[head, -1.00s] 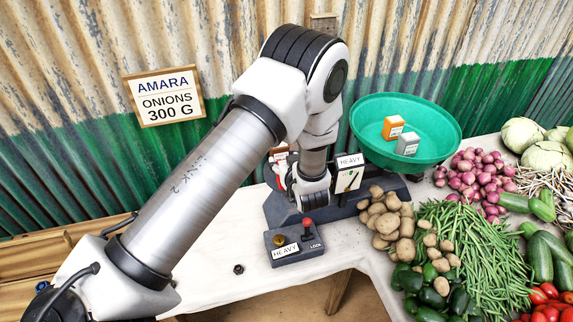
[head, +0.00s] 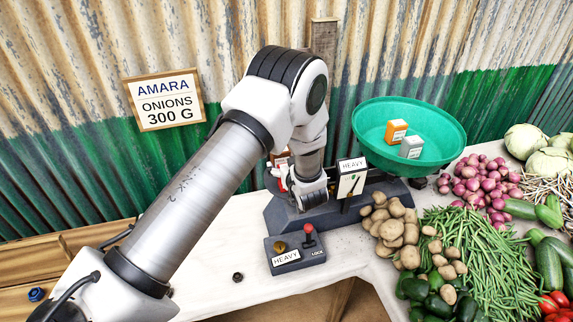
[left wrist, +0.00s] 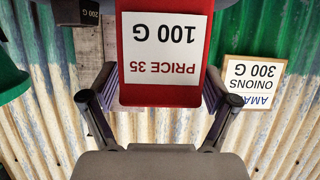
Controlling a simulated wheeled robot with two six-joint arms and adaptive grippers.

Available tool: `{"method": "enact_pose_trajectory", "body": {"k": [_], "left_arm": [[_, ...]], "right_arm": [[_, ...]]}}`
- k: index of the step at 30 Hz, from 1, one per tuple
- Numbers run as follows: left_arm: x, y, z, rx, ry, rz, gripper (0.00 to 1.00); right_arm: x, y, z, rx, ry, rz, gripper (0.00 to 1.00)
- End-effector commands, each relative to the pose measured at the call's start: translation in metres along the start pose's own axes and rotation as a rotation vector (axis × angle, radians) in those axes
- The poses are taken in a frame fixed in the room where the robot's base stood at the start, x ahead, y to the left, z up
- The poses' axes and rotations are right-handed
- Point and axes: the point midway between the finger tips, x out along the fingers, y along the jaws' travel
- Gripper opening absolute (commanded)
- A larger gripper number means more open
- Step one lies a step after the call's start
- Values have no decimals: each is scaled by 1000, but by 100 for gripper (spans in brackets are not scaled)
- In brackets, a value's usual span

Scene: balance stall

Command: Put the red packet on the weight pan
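The red packet (left wrist: 165,98), labelled PRICE 35 100 G, stands large between the fingers of my left gripper (left wrist: 162,85) in the left wrist view. Both pads meet its side edges, so the gripper looks shut on it. In the head view my left gripper (head: 313,196) points down over the left part of the dark balance base (head: 285,217). My arm hides most of the packet and the weight pan there. In the inverted left wrist view, a dark 200 G weight (left wrist: 90,13) shows beside the packet. My right gripper is out of view.
A green pan (head: 365,112) on the right holds an orange box (head: 395,131) and a grey box (head: 411,148). A HEAVY indicator (head: 351,184) stands near my gripper. A lock box (head: 296,257) sits in front. Potatoes (head: 393,229) and other vegetables crowd the right. The left table is mostly clear.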

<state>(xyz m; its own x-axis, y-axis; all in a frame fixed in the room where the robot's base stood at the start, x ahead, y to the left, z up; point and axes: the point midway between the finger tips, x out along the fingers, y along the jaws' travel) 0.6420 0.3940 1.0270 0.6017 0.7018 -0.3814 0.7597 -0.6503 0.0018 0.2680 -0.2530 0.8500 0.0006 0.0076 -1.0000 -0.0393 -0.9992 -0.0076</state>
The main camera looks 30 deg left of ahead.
Motion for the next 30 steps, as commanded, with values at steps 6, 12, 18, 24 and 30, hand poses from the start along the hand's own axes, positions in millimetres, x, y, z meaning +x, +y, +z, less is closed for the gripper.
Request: {"method": "enact_pose_trajectory", "body": {"k": [6, 12, 18, 24, 30], "left_arm": [[-3, 0, -1, 1, 0, 1, 86], [-38, 2, 1, 5, 3, 5, 86], [-90, 1, 0, 5, 4, 4, 86], [-118, 0, -1, 1, 1, 1, 86], [-116, -8, 22, 59, -57, 17, 86]], "right_arm": [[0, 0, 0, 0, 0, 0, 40], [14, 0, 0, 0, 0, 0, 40], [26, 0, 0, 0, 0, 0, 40], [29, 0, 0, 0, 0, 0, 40], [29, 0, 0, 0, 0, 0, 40]]}}
